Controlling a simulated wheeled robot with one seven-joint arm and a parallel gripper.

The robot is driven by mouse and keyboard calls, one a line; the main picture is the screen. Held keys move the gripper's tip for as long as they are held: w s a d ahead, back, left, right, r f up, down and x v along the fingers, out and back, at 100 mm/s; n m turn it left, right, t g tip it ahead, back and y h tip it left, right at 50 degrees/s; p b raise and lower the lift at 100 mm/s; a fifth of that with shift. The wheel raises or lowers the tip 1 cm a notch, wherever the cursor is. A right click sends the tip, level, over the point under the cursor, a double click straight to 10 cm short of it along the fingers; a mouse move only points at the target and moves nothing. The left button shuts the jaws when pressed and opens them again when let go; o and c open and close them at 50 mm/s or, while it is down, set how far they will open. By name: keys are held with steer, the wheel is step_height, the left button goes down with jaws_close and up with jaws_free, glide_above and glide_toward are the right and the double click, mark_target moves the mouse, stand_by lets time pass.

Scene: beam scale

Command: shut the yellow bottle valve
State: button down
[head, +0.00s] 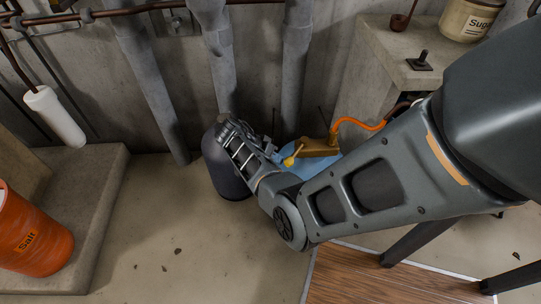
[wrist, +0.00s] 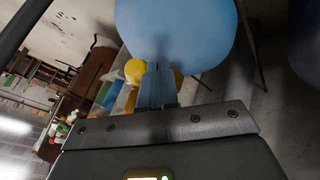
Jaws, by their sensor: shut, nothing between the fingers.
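The yellow valve knob (head: 292,160) shows in the head view just above my forearm, beside a brass-coloured fitting (head: 318,147) with an orange hose. The blue bottle (head: 286,147) is mostly hidden behind my arm. In the wrist view, the blue rounded body (wrist: 185,30) fills the top. Yellow parts (wrist: 134,70) show to both sides of my fingers, partly hidden by them. My gripper (wrist: 157,72) is shut and empty, its tips close to the yellow parts. I cannot tell whether they touch. The valve's setting is unclear.
A dark grey bottle (head: 225,175) stands by my wrist in the head view, near grey wall pipes (head: 297,70). A concrete block (head: 385,70) stands at the upper right. An orange salt tub (head: 30,230) is at the left.

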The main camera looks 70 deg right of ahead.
stand_by(0.3)
steer(key=s+a+n+t+h+p, duration=0.2)
steer(key=s+n+t+h+p, duration=0.1)
steer(key=s+n+p, duration=0.4)
steer(key=s+t, duration=0.1)
steer(key=s, duration=0.2)
steer(key=shift+n, duration=0.4)
